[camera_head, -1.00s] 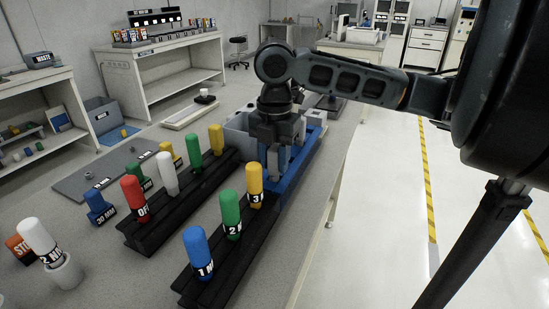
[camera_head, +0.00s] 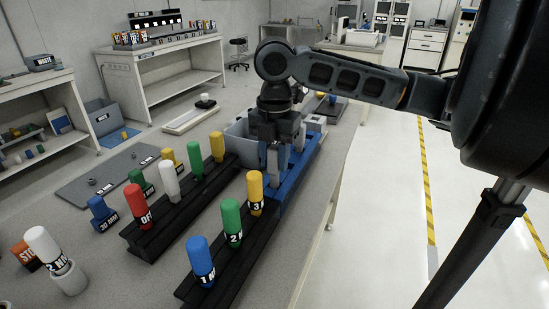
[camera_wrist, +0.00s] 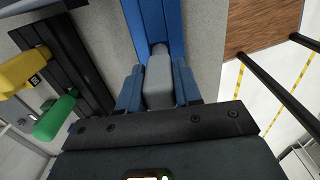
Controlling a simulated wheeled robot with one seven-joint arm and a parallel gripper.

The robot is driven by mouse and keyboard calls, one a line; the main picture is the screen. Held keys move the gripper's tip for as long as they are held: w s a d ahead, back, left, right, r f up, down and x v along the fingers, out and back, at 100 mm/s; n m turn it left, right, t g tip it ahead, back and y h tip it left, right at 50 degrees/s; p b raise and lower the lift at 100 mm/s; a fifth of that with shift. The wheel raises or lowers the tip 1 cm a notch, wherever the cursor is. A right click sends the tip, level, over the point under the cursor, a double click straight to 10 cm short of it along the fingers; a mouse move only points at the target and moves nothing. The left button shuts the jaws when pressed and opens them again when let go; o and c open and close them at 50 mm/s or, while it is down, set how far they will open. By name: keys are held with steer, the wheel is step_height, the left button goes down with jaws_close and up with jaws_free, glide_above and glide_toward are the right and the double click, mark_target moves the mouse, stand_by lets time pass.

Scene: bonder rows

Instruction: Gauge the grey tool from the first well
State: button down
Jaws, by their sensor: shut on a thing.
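My gripper (camera_head: 277,160) is over the blue rack (camera_head: 305,163), at the far end of the black rail with the numbered handles. In the wrist view my gripper (camera_wrist: 158,88) has a grey tool (camera_wrist: 158,80) between its two fingers and is shut on it. The blue rack (camera_wrist: 155,18) runs away beneath the tool. The tool's lower end is hidden, so I cannot tell whether it still sits in a well. I cannot see a gauge clearly.
Blue (camera_head: 200,260), green (camera_head: 231,222) and yellow (camera_head: 255,192) handles stand on the near black rail, close to my gripper. A second rail (camera_head: 150,241) holds red, white and green handles. A grey bin (camera_head: 238,134) stands behind the gripper. A grey mat (camera_head: 105,176) lies at left.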

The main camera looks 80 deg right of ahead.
steer(key=shift+r+p, duration=2.05)
steer(key=shift+r, duration=0.85)
